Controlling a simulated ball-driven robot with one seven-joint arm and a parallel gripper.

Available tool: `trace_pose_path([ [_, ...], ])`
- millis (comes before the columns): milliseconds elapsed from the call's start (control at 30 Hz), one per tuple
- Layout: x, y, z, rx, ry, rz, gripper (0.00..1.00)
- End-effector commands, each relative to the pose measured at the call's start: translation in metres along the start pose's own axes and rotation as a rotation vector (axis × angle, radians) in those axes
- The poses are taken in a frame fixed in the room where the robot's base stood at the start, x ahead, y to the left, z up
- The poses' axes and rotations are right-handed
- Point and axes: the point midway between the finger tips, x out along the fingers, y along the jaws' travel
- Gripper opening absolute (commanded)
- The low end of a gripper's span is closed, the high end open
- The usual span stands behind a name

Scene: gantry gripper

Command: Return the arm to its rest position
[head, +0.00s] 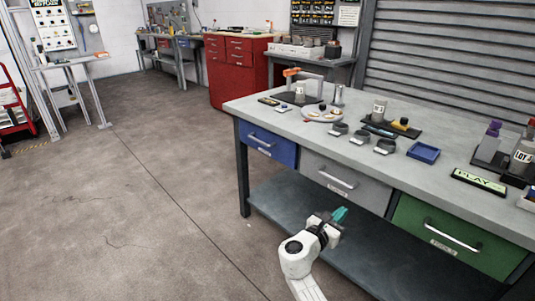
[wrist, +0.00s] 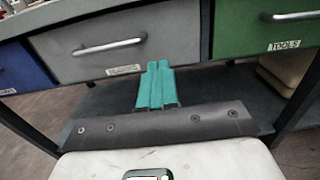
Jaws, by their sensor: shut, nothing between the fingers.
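My gripper (head: 340,214) has teal fingers and is low in front of the workbench, below the grey drawer, at the end of my white arm. In the wrist view my gripper (wrist: 158,68) has its two teal fingers side by side, shut with nothing between them. The fingers point toward the bench front, just under the grey drawer (wrist: 130,42). No held object shows.
The workbench (head: 300,128) has a blue drawer (head: 267,144), a grey drawer and a green drawer (head: 455,237), all closed, above a lower shelf (head: 290,199). Small parts and trays cover its top. A red cabinet (head: 233,72) stands behind. Open floor (head: 120,190) lies left.

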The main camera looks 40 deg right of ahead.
Motion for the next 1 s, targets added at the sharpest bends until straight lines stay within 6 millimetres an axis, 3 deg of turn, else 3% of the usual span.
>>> trace_pose_path([
  [233, -0.005, -0.011, -0.005, 0.071, 0.032, -0.017, 0.0],
  [467, -0.042, -0.073, -0.042, 0.568, 0.28, -0.163, 0.0],
  [733, -0.13, -0.138, -0.1, 1.133, 0.703, -0.507, 0.0],
  [1000, -0.234, -0.18, -0.116, 1.348, 1.053, -0.914, 0.0],
])
